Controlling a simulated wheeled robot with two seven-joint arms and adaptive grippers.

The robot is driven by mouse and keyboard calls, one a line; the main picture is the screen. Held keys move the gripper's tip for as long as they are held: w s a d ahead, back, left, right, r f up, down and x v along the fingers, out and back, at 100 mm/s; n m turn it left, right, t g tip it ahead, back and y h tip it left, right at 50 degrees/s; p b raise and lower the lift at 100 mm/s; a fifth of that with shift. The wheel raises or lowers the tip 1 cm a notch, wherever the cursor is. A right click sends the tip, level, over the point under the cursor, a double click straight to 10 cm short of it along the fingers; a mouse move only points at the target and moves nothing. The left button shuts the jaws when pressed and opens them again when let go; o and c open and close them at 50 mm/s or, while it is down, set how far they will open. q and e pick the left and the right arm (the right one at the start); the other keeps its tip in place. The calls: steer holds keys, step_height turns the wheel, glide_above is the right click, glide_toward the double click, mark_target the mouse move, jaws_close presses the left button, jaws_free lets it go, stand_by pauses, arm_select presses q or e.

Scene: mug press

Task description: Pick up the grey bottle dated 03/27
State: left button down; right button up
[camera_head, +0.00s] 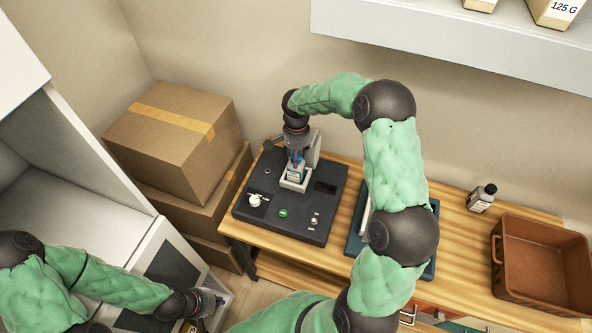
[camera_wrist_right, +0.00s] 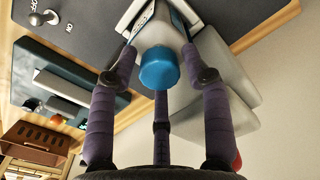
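A pale grey bottle with a blue cap (camera_wrist_right: 158,68) stands in the white holder (camera_head: 291,185) of the black machine. Its date cannot be read. My right gripper (camera_head: 296,157) reaches down over it from above. In the right wrist view its purple fingers close against both sides of the bottle, below the cap.
The black machine (camera_head: 325,218) has a white knob and a green button. A blue-grey tray (camera_head: 428,268) lies partly behind my right arm. A brown crate (camera_head: 508,231) stands at far right. Cardboard boxes (camera_head: 165,160) stack at left. A white shelf (camera_head: 440,50) hangs above.

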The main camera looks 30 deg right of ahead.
jaws_close()
steer(key=shift+r, duration=0.15)
